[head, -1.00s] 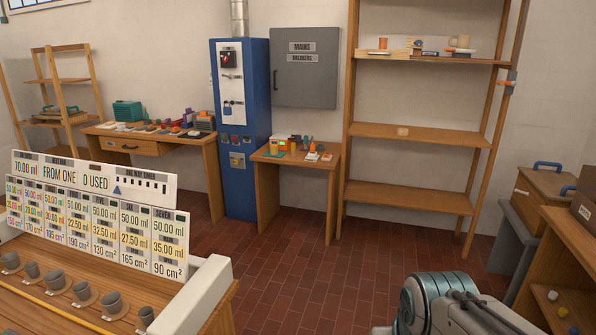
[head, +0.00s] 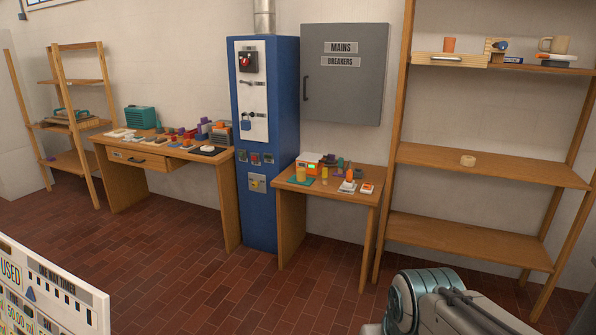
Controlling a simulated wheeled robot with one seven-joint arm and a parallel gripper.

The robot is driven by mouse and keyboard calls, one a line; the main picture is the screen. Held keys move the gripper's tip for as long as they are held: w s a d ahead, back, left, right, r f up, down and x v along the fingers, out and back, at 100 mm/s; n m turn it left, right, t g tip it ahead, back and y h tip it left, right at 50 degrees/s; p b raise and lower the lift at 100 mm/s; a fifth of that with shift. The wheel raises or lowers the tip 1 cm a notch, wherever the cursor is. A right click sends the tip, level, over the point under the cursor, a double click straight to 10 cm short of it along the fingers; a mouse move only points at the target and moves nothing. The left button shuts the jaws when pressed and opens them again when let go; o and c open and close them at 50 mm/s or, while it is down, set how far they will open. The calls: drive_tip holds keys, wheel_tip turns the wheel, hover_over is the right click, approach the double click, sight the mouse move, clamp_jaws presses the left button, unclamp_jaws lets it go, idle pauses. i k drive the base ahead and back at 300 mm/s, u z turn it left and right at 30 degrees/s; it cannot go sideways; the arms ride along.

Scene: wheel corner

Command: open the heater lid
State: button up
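A tall blue cabinet (head: 278,150) with a metal pipe on top stands against the back wall; it looks like the heater. Its white front panel (head: 254,120) looks like the lid and appears shut. Small buttons and a grey plate with a yellowish part (head: 257,183) sit below the panel. A part of my arm shows at the bottom right, well in front of the cabinet. My gripper is not in view.
A small table (head: 288,195) with little objects stands right of the cabinet, below a grey breaker box (head: 345,75). A cluttered desk (head: 150,160) stands on the left, a wooden shelf (head: 480,165) on the right. The white sign board (head: 60,300) fills the lower left. Brick floor ahead is clear.

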sight(307, 156)
drive_tip(key=i, duration=4)
drive_tip(key=z, duration=0.2)
